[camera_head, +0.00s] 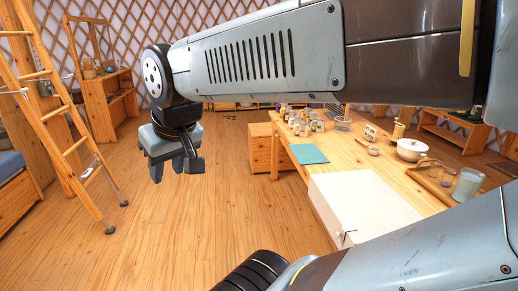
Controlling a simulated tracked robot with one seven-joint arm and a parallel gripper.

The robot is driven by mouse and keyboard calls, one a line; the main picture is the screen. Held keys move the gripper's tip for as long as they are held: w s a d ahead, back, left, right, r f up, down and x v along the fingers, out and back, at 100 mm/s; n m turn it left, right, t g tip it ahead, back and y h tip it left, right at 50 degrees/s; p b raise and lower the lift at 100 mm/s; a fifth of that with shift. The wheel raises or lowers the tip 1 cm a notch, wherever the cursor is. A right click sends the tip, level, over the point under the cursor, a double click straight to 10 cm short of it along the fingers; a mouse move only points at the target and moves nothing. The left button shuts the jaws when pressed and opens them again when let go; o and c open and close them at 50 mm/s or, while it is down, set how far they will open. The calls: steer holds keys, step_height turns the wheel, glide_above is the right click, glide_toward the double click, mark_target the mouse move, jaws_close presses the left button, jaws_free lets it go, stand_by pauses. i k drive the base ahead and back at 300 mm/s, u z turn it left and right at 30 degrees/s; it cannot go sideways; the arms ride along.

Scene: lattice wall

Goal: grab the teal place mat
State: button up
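The teal place mat (308,154) lies flat on the wooden table (352,158), close to the table's left edge. My gripper (176,168) hangs pointing down over the wooden floor, to the left of the table and the mat, apart from both. Its dark fingers show below the pale blue gripper body. I see nothing held between them, but from this angle I cannot tell how far apart they are. The whole top of the mat appears uncovered.
Jars (300,122) stand behind the mat. A white pot (411,149) and a tray (432,184) with glassware are at the right. A white panel (362,203) is in front of the mat. A ladder (62,120) leans at the left. The floor between is clear.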

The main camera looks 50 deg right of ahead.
mark_target(305, 154)
steer(key=z, duration=0.2)
steer(key=i, duration=1.25)
steer(key=z, duration=0.85)
steer(key=i, duration=0.55)
steer(key=z, duration=0.3)
steer(key=k, duration=0.8)
steer(key=z, duration=0.2)
steer(key=i, duration=0.8)
steer(key=u, duration=0.1)
